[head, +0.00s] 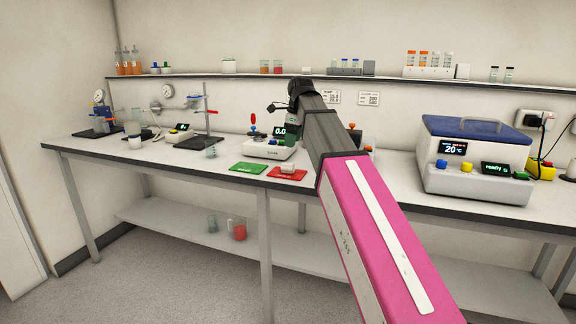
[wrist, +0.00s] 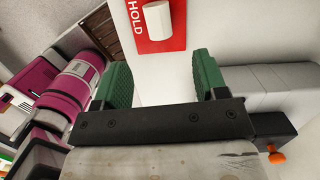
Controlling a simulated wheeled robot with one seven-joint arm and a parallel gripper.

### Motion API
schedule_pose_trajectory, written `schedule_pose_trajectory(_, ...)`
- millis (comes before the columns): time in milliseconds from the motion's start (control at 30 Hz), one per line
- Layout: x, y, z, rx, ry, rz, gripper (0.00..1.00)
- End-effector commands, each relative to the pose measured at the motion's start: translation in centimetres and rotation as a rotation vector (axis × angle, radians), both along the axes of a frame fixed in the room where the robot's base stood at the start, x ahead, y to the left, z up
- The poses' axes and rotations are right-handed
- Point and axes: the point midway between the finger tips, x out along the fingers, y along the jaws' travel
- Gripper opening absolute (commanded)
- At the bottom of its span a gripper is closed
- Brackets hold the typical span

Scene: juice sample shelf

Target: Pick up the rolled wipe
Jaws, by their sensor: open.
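The rolled wipe (head: 288,169) is a small white roll lying on the red mat (head: 276,175) near the bench's front edge. In the wrist view the rolled wipe (wrist: 157,20) is a white cylinder on the red mat (wrist: 136,44), which reads "HOLD". My gripper (wrist: 163,75) has two green fingers spread apart with nothing between them. The wipe lies ahead of the fingertips, near the middle of the gap, and is not touched. In the head view my arm reaches toward the bench and the fingers are mostly hidden.
A green mat (head: 249,168) lies left of the red one. A scale (head: 268,149) stands behind the mats. A large blue-lidded bath (head: 475,160) stands at right. A clamp stand (head: 205,110) is further left. The bench front between stand and green mat is fairly clear.

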Motion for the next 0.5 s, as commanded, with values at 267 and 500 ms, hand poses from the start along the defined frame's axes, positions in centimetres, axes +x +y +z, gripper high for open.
schedule_pose_trajectory(267, 0.0, 0.4, -3.1, -0.001, 0.001, 0.0, 0.66)
schedule_pose_trajectory(500, 0.2, 0.8, -5.4, 0.0, 0.0, 0.001, 0.66)
